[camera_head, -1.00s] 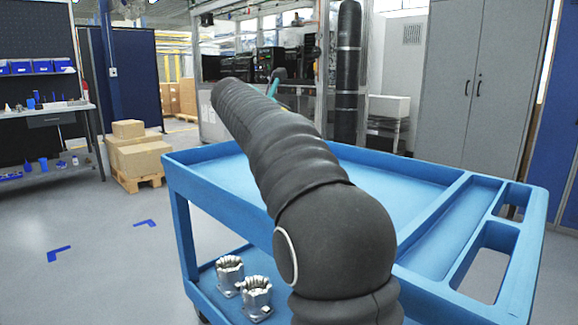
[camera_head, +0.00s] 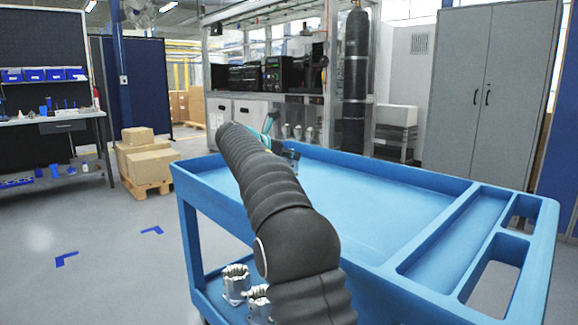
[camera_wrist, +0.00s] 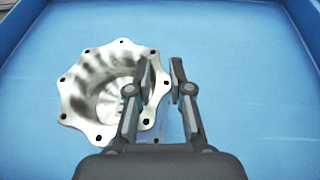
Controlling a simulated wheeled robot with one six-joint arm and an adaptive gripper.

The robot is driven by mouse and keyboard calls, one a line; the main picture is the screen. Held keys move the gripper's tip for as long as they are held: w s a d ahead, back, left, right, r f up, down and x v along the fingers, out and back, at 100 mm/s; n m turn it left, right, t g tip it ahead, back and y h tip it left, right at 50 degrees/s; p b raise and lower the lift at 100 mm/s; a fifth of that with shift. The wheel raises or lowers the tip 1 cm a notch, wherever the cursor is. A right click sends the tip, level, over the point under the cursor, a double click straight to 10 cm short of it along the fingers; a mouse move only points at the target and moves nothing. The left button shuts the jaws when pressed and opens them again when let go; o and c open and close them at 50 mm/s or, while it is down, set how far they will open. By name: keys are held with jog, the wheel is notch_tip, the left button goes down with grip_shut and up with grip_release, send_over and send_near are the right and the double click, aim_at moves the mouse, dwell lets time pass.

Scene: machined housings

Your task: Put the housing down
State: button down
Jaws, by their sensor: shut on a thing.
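The housing (camera_wrist: 75,82) is a shiny metal ring-shaped part with a scalloped, bolt-holed flange, seen in the wrist view left of centre. My gripper (camera_wrist: 164,78) is shut on the right side of its flange, one finger on each side of the edge. The housing is over the blue top tray of the cart (camera_wrist: 245,85); I cannot tell whether it touches the tray. In the head view, my arm hides the held housing and most of the gripper. The cart's top tray (camera_head: 385,210) shows there with its raised rim.
Two similar metal housings (camera_head: 236,284) stand on the cart's lower shelf, one partly behind my arm. The tray's middle and right look clear. Slots and a handle opening (camera_head: 495,275) are at the cart's right end. Cardboard boxes (camera_head: 150,165) stand on a pallet at left.

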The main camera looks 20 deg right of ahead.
notch_tip(320, 180, down, 2)
jog(key=shift+f+b, duration=0.25)
jog(key=shift+b, duration=0.05)
jog(key=c, duration=1)
grip_release()
jog(key=shift+f, duration=0.15)
jog(key=shift+c, duration=0.2)
jog(key=v, duration=1.2)
jog(key=shift+s, duration=0.1)
